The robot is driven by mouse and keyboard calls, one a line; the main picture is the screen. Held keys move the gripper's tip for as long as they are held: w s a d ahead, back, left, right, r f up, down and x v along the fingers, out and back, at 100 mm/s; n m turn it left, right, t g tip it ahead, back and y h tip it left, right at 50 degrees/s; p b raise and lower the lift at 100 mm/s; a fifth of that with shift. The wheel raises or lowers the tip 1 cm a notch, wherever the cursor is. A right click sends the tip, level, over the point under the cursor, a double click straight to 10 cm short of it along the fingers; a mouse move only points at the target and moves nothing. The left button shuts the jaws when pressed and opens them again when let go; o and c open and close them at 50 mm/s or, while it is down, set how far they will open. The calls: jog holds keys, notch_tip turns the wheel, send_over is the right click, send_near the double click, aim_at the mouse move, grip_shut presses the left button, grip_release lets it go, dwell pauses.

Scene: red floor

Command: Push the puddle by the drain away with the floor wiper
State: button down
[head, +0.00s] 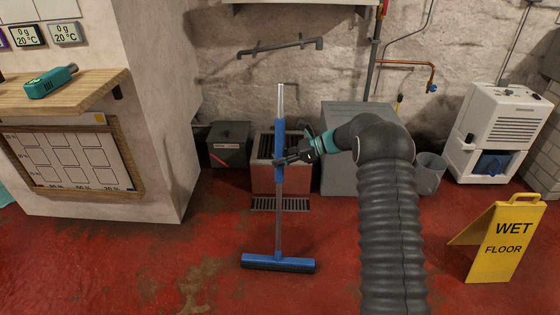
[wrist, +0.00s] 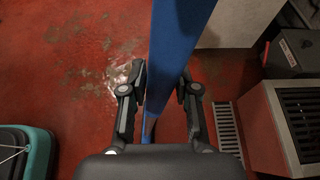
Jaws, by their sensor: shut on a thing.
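The floor wiper (head: 279,198) stands almost upright, with a blue grip, a grey pole and a wide blue head (head: 278,263). My gripper (head: 283,158) is shut on its blue grip; the wrist view shows the blue handle (wrist: 172,50) between the two fingers (wrist: 160,85). The wiper head is low, on or just above the floor, in front of the drain grate (head: 281,204). The grate also shows in the wrist view (wrist: 226,128). A shiny, pale patch (wrist: 118,77) lies left of the handle in the wrist view; I cannot tell puddle from worn floor there.
A yellow wet-floor sign (head: 503,240) stands at the right. Behind the drain are a red-fronted grated unit (head: 280,179), a dark box (head: 229,156) and a grey cabinet (head: 345,122). A white counter block (head: 165,150) bounds the left. The front floor is open.

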jog(key=shift+w+f, duration=0.1)
jog(key=shift+w, duration=0.75)
